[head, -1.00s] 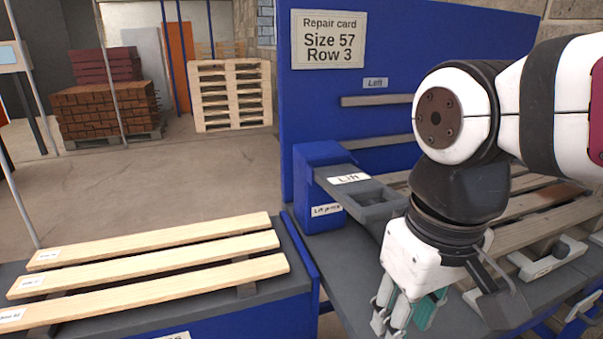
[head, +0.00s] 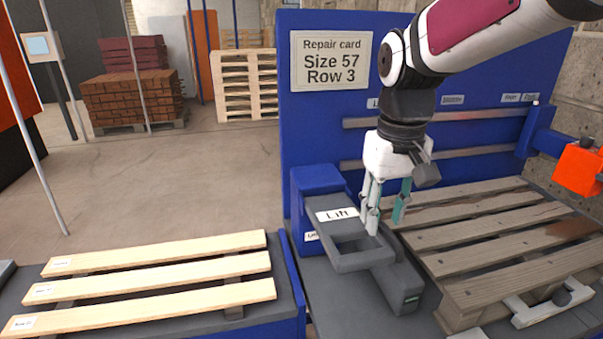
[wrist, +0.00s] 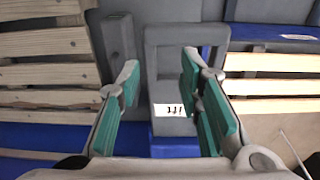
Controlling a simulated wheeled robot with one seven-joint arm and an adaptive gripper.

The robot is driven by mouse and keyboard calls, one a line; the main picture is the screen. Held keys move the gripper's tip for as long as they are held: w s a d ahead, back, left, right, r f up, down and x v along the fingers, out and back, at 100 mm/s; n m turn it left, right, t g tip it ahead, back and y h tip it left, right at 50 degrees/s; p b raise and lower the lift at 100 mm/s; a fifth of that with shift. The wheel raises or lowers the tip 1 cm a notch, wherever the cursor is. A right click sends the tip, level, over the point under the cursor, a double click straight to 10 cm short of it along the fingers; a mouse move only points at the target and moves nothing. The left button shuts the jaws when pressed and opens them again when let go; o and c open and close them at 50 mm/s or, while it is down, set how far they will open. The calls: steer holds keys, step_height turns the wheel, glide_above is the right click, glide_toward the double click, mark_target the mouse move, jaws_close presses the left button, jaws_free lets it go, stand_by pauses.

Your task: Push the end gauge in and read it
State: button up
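My gripper (head: 385,218) is open and empty, pointing down at the right side of the grey lift handle (head: 365,262) labelled "Lift". In the wrist view its teal-padded fingers (wrist: 160,78) stand apart, with the lift label (wrist: 174,110) showing between them. I cannot tell whether the fingertips touch the handle. No label shows which is the end gauge, and no reading is legible.
A wooden pallet (head: 470,240) lies to the right. Several loose boards (head: 155,285) lie on the left bench. An orange block (head: 578,169) on a blue arm is at the right.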

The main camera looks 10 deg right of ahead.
steer(key=w+d+r+h+p, duration=0.1)
steer(key=w+d+p, duration=0.3)
steer(key=w+p, duration=0.15)
steer(key=h+p, duration=0.1)
steer(key=p, duration=0.3)
glide_toward(391, 234)
steer(key=shift+g, duration=0.4)
steer(key=f, duration=0.2)
steer(key=d+f, duration=0.1)
steer(key=f, duration=0.2)
steer(key=f+p, duration=0.1)
steer(key=f, duration=0.2)
steer(key=shift+w+d+f, duration=0.15)
steer(key=shift+w+d, duration=0.2)
steer(key=shift+w, duration=0.05)
jaws_close()
